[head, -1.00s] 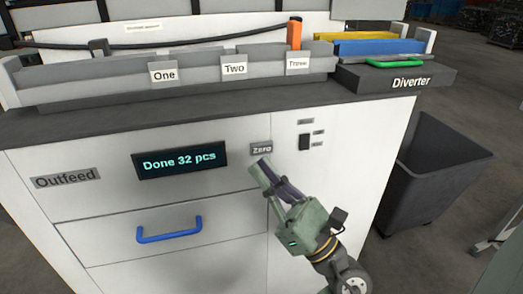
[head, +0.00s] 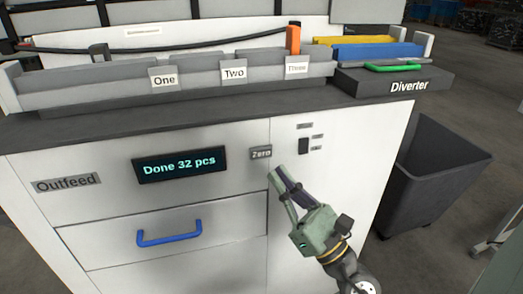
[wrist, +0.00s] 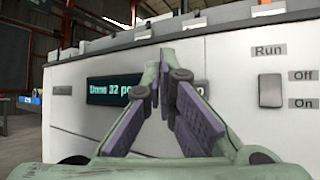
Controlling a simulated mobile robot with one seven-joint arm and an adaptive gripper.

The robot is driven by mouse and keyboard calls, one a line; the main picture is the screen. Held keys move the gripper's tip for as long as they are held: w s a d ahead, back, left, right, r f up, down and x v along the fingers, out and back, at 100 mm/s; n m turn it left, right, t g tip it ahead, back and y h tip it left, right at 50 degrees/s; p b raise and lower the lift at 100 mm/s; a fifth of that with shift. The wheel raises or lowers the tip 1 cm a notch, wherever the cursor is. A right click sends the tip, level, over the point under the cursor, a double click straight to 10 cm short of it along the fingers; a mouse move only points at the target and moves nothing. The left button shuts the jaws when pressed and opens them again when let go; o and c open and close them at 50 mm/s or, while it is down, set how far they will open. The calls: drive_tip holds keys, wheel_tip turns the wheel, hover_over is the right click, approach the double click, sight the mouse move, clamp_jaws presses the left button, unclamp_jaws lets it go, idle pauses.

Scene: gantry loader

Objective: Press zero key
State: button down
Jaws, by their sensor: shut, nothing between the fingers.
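The zero key (head: 260,153) is a small grey plate labelled "Zero" on the white cabinet front, right of the dark display (head: 181,164) that reads "Done 32 pcs". My gripper (head: 275,171) is shut and empty, its tips a little below and right of the key in the head view. The tips look apart from the key, but the exact gap to the panel cannot be told. In the wrist view my gripper (wrist: 167,55) covers most of the key (wrist: 202,88); only its right edge shows. The display (wrist: 112,90) is partly hidden behind the left finger.
A rocker switch (head: 303,146) sits right of the key; the wrist view shows it (wrist: 271,90) with Run, Off and On labels. A blue drawer handle (head: 169,232) is lower left. The diverter (head: 395,82) is above right, and a dark bin (head: 432,185) stands at the right.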

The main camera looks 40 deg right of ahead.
sight(261, 153)
drive_tip(key=shift+w+d, duration=0.3)
drive_tip(key=shift+w, duration=0.6)
drive_tip(key=shift+w+d, duration=0.35)
drive_tip(key=shift+w, duration=0.5)
drive_tip(key=shift+w+d, duration=0.3)
drive_tip(key=shift+w, duration=0.6)
drive_tip(key=shift+w+d+b, duration=0.15)
drive_tip(key=shift+w+b, duration=0.25)
drive_tip(key=shift+b, duration=0.05)
drive_tip(key=shift+w+d, duration=0.15)
drive_tip(key=shift+w, duration=0.2)
drive_tip(key=shift+s, duration=0.15)
drive_tip(key=shift+s+a+b, duration=0.3)
drive_tip(key=shift+s+b, duration=0.15)
drive_tip(key=shift+s, duration=0.15)
